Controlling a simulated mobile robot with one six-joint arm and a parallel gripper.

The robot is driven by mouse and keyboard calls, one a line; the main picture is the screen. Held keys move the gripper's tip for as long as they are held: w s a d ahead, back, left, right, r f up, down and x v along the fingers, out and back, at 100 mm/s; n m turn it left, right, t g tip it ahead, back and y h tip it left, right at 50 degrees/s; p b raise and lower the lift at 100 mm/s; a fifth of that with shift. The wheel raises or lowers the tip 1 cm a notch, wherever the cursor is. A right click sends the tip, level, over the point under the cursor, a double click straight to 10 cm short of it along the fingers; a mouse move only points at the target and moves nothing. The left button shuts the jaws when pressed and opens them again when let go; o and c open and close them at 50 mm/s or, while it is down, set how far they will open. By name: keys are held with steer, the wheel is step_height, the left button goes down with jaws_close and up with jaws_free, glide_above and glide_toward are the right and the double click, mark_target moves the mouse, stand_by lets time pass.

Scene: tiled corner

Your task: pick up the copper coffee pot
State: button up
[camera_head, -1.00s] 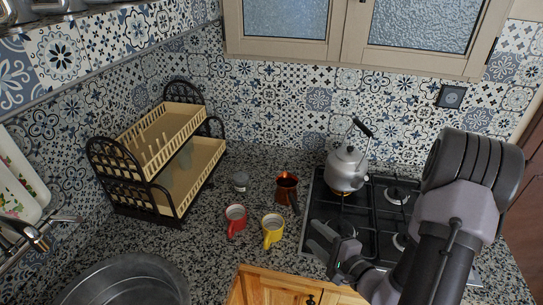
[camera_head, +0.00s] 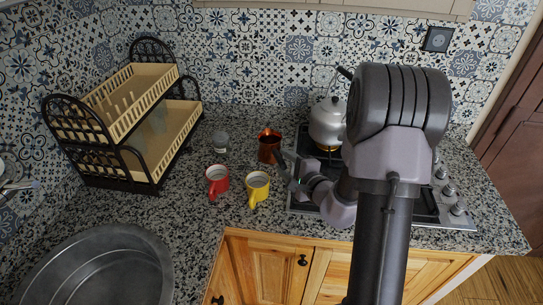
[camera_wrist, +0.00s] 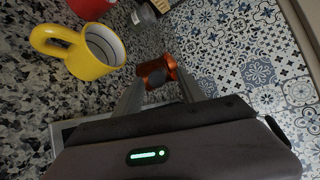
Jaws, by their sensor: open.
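The copper coffee pot (camera_head: 267,147) stands upright on the speckled counter, left of the stove. Its dark handle points toward my gripper (camera_head: 285,168), which is low beside the pot on its near right side. In the wrist view the pot (camera_wrist: 152,67) shows just beyond the tips of my gripper (camera_wrist: 160,88), roughly between the two fingers. The dark handle end faces the camera there. My gripper is open and holds nothing. Whether a finger touches the handle I cannot tell.
A yellow mug (camera_head: 257,186) and a red mug (camera_head: 216,181) stand close, left of my gripper. A small grey jar (camera_head: 220,142) is left of the pot. A kettle (camera_head: 327,124) sits on the stove (camera_head: 427,207). A dish rack (camera_head: 120,175) and metal sink (camera_head: 62,268) are left.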

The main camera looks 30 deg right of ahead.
mark_target(273, 154)
steer(key=x, duration=0.4)
steer(key=shift+w+a, duration=0.15)
steer(key=shift+w, duration=0.05)
steer(key=shift+s+r, duration=0.1)
jaws_close()
stand_by(1.0)
